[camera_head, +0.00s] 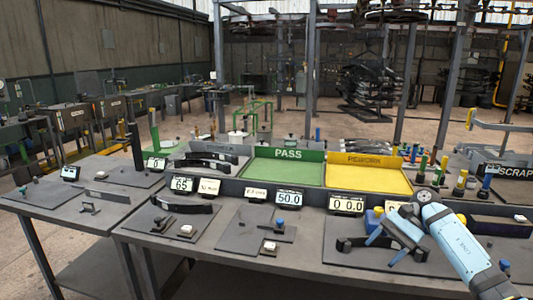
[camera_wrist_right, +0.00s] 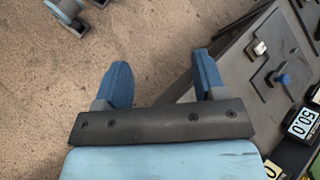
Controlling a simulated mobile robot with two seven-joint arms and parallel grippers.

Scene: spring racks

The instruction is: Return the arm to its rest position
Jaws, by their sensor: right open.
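My right arm comes in from the lower right in the head view. Its gripper (camera_head: 384,240) is over the right part of the front bench (camera_head: 290,262), above a grey plate with a dark curved spring-like part (camera_head: 362,246). In the right wrist view the two blue fingers of the gripper (camera_wrist_right: 161,75) stand wide apart with bare floor between them, holding nothing. My left gripper does not show in the head view. A light blue and grey piece at the top left of the wrist view may be part of my own body; I cannot tell which.
A green PASS tray (camera_head: 284,172) and a yellow REWORK tray (camera_head: 367,179) stand behind the bench. A SCRAP sign (camera_head: 513,172) is at the far right. Digital displays, such as the 50.0 display (camera_head: 288,197), line the bench's back. Small fixtures and several coloured posts stand around.

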